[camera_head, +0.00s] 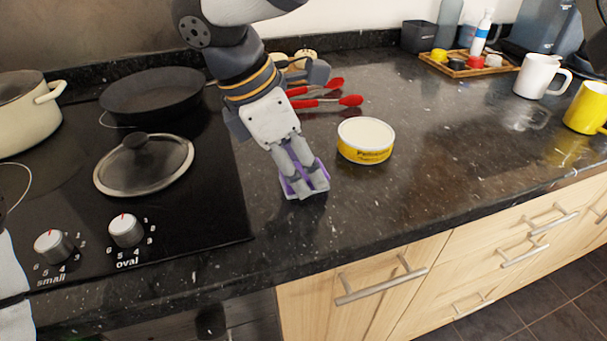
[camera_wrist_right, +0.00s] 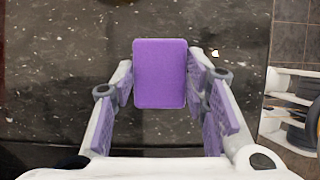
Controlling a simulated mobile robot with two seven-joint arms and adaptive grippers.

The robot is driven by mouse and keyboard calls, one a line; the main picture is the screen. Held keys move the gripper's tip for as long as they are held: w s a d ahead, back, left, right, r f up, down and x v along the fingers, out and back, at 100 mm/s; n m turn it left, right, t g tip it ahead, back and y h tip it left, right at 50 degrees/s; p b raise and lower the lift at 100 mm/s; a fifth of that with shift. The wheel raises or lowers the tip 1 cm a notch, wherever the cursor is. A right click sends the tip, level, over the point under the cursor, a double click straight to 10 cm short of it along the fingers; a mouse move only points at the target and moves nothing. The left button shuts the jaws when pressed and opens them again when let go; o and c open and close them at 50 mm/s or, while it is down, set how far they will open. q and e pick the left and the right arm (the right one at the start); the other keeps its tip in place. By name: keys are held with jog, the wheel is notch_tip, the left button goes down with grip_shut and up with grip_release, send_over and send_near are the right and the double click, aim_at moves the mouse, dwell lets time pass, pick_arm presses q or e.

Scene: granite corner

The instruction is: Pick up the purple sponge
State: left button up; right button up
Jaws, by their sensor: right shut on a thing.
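The purple sponge (camera_wrist_right: 160,73) is a small rounded block. In the right wrist view it sits upright in the picture between the fingertips of my right gripper (camera_wrist_right: 160,85), with a finger against each side. In the head view my right gripper (camera_head: 307,190) points down over the front part of the dark counter, left of the yellow tub. It is shut on the sponge, and purple (camera_head: 287,188) shows around the fingers, which hide most of it. I cannot tell whether the sponge touches the counter.
A yellow tub with a white lid (camera_head: 366,139) stands close on the right. Red-handled utensils (camera_head: 335,101) lie behind. A glass lid (camera_head: 144,163) and dark pan (camera_head: 152,95) are on the hob at left. Mugs (camera_head: 541,76) stand far right. The counter's middle right is clear.

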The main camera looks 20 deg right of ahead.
notch_tip(320, 180, up, 3)
jog(key=shift+f, duration=0.1)
jog(key=s+a+r, duration=1)
jog(key=shift+r, duration=0.15)
